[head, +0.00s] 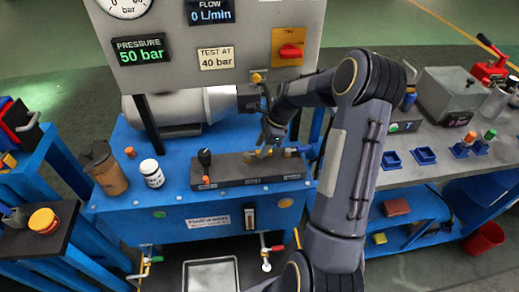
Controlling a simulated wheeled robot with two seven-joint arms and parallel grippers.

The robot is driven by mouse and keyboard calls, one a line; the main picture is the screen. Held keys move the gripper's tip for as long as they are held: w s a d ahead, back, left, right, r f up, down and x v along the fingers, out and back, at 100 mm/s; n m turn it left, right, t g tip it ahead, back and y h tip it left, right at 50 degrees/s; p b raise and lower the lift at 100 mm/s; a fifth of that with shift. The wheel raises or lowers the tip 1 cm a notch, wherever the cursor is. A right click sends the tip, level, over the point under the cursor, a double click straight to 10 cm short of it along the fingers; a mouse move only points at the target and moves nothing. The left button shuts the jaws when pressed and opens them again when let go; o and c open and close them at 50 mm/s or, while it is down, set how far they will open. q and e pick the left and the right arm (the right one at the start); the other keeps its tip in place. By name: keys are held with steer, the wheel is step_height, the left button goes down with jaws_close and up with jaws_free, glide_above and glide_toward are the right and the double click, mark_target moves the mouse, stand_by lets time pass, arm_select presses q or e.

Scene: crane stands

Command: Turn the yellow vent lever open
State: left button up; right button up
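A blue bench (170,228) carries a dark valve block (230,182) with brass fittings and a black-knobbed lever (205,157). My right gripper (263,153) is low over the right part of this block, among the brass fittings. Its fingertips are small and partly hidden, so I cannot tell whether they are open or touching anything. A yellow lever-like part (146,264) is on the pipework at the lower left front. A small yellow piece (298,238) shows at the lower right front, beside my arm. I cannot tell which is the vent lever. My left gripper is out of view.
Above the bench, a panel has a pressure display (141,49) reading 50 bar, a flow display (210,11) reading 0 L/min and a red knob (291,51). A brown bottle (107,172) and a white jar (152,174) stand at left. My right arm covers the bench's right side.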

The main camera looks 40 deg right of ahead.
steer(key=shift+x, duration=0.8)
jaws_close()
